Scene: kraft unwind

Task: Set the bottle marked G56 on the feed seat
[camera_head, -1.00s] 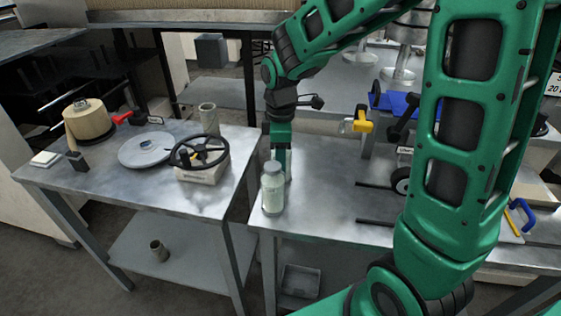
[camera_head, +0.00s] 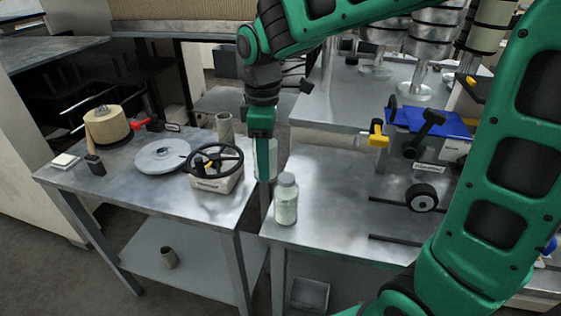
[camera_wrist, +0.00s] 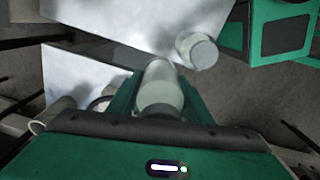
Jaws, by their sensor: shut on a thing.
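My gripper (camera_head: 265,172) points down at the gap between the two metal tables. It is shut on a pale, translucent bottle, which shows between the fingers in the wrist view (camera_wrist: 160,88). A second, similar bottle (camera_head: 286,203) with a grey cap stands upright on the right table near its left front corner, just right of my gripper. It also shows in the wrist view (camera_wrist: 197,50), apart from the held one. No marking is legible on either bottle, so I cannot tell which is G56. I cannot make out which place is the feed seat.
The left table (camera_head: 125,185) carries a black handwheel (camera_head: 216,160) on a block, a grey disc (camera_head: 162,156), a tan roll (camera_head: 107,125) and an upright tube (camera_head: 225,127). The right table (camera_head: 330,185) has clear room in its middle; a blue-topped unit (camera_head: 430,122) stands farther right.

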